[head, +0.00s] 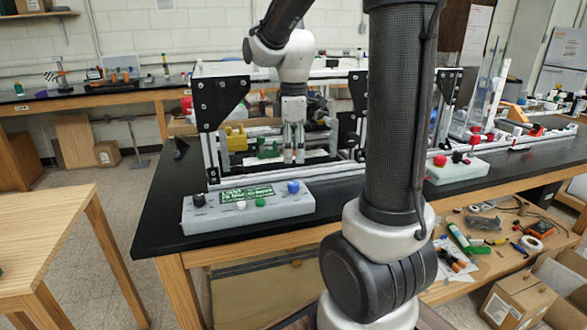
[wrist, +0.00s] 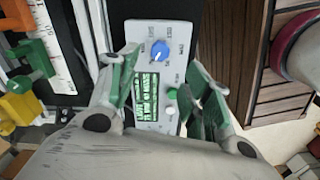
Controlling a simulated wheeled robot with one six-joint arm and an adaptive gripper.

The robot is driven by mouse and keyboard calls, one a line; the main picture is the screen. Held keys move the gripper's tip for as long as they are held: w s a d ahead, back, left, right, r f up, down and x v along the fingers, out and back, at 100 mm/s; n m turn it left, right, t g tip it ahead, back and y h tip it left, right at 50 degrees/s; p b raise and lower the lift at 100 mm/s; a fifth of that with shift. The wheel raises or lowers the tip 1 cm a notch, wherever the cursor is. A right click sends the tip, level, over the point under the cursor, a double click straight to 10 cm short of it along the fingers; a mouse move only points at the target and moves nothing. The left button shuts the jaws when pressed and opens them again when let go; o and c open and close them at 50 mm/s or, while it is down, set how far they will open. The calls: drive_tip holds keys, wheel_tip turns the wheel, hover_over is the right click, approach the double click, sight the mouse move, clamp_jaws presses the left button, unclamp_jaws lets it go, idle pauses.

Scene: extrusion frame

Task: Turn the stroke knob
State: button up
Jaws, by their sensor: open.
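A pale control box (head: 222,218) lies on the front of the black bench top. A blue knob (head: 293,187) is at its right end and a black knob (head: 198,199) at its left end. In the wrist view the blue knob (wrist: 159,51) has a white pointer mark and dial lettering too small to read. I cannot read which knob is labelled stroke. My gripper (head: 293,158) points down, open and empty, above and behind the box. In the wrist view the fingers of my gripper (wrist: 163,67) frame the box from either side, apart from the blue knob.
The box also has a green display (head: 245,194), a white button (head: 241,205) and a green button (head: 260,202). An extrusion frame with black corner plates (head: 217,103) stands behind it. Another box with a red button (head: 440,161) sits right.

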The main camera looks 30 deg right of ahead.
wheel_tip(320, 180, up, 3)
drive_tip(key=shift+f, duration=0.1)
idle(0.6)
drive_tip(key=s+a+r+m+t, duration=0.1)
drive_tip(key=s+m+t, duration=0.1)
drive_tip(key=s+m, duration=0.4)
drive_tip(key=s+a+r+m+t, duration=0.1)
drive_tip(key=s+m, duration=0.4)
drive_tip(key=s, duration=0.5)
drive_tip(key=shift+s+a+m+t, duration=0.4)
drive_tip(key=shift+a+t, duration=0.15)
drive_tip(key=shift+t, duration=0.15)
